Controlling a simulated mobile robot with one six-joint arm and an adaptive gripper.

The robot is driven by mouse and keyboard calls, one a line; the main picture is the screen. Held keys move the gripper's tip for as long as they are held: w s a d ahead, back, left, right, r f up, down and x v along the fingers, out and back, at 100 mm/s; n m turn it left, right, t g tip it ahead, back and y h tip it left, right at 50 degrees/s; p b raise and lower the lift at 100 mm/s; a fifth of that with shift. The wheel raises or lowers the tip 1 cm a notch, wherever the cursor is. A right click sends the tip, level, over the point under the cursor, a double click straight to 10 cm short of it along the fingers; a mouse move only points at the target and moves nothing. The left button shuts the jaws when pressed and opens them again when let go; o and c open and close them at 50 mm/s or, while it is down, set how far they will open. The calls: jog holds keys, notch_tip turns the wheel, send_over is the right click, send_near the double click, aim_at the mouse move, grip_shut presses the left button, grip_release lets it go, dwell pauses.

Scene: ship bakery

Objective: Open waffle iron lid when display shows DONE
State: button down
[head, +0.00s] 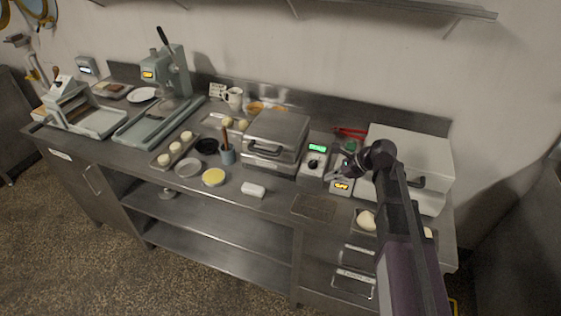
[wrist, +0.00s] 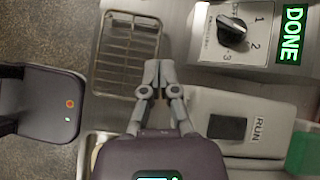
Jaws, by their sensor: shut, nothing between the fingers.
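The waffle iron (head: 280,128) is a grey metal box on the counter with its lid down and a dark handle (head: 264,151) on its front. To its right stands a control box with a lit green display (head: 318,148). In the wrist view the display (wrist: 291,35) reads DONE, beside a black dial (wrist: 232,33) marked with numbers. My gripper (wrist: 158,72) is shut and empty, above the counter near the control box and the wire rack. In the head view my gripper (head: 337,174) is small, right of the waffle iron and apart from its handle.
A wire rack (head: 314,207) lies in front of the control boxes. A second box has a black switch (wrist: 228,127) labelled RUN. A pale machine (head: 430,145) stands behind my arm. A white block (head: 253,189) and a yellow disc (head: 214,177) lie in front, left of the rack.

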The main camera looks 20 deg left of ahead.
jog(key=w+a+r+m+g+y, duration=0.1)
jog(key=a+m, duration=0.3)
jog(key=a, duration=0.4)
jog(key=shift+w+r+y, duration=0.15)
jog(key=shift+r+y, duration=0.55)
jog(key=shift+a+f+b, duration=0.1)
jog(key=shift+b, duration=0.25)
jog(key=b+x, duration=0.5)
jog(key=x, duration=0.5)
jog(key=shift+b, duration=0.3)
jog(key=shift+w+a+r+p, duration=0.15)
jog(key=shift+r+p, duration=0.5)
jog(key=shift+p, duration=0.05)
jog(key=shift+w+a+r+p, duration=0.1)
jog(key=shift+a+r+p, duration=0.05)
jog(key=shift+r+p, duration=0.5)
jog(key=shift+w+a+r+p, duration=0.15)
jog(key=shift+a+r+p, duration=0.05)
jog(key=shift+r+p, duration=0.5)
jog(key=shift+s+r, duration=0.1)
